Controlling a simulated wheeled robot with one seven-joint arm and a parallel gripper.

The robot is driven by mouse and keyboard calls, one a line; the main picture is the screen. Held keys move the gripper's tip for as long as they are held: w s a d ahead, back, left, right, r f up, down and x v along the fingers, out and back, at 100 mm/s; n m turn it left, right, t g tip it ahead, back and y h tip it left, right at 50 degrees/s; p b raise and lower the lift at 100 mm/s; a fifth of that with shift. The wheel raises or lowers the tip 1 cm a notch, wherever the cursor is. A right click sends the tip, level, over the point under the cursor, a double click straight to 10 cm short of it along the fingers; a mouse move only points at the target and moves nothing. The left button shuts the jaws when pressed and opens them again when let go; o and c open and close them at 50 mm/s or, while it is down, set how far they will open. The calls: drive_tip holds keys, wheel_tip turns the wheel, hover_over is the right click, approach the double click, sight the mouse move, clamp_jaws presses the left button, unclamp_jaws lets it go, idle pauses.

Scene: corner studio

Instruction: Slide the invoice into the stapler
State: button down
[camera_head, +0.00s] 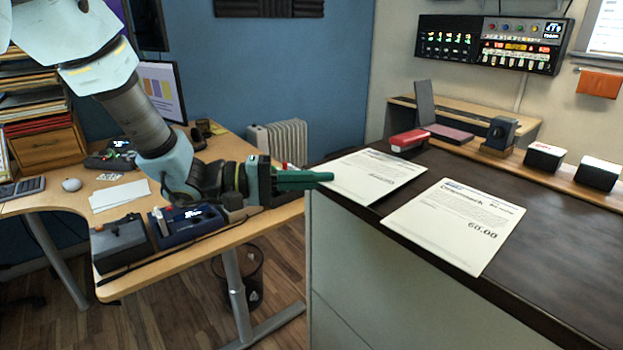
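Two printed white sheets lie on the dark counter top. The nearer sheet (455,222) has a bold heading and a large "60.00". The farther sheet (375,172) lies by the counter's left edge; its print is too small to read, so I cannot tell which is the invoice. A red block-like thing (409,140), perhaps the stapler, sits just behind the farther sheet. My gripper (325,178) comes in from the left, level, with green fingers close together. Its fingertips overlap the farther sheet's left corner in the picture; whether they grip it is not clear.
A dark counter top (540,240) has free room at right. A wooden shelf (555,178) behind it holds small dark boxes. A wooden desk (120,200) with devices stands left, below my arm. A wire bin (245,285) is on the floor.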

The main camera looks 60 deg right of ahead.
drive_tip(key=shift+s+d+p, duration=0.2)
drive_tip(key=shift+d+p, duration=0.15)
drive_tip(key=shift+d, duration=0.6)
drive_tip(key=c, duration=1.5)
unclamp_jaws()
drive_tip(key=shift+c, duration=0.2)
drive_tip(key=o, duration=0.5)
drive_tip(key=shift+f, duration=0.1)
drive_tip(key=shift+f, duration=0.1)
drive_tip(key=shift+w+a, duration=0.1)
drive_tip(key=shift+w, duration=0.05)
drive_tip(key=b+v, duration=0.1)
drive_tip(key=v, duration=0.6)
drive_tip(key=b+v, duration=0.1)
drive_tip(key=v, duration=0.2)
drive_tip(key=shift+w+a+r+b, duration=0.1)
drive_tip(key=shift+w+r+b, duration=0.15)
drive_tip(key=shift+b, duration=0.1)
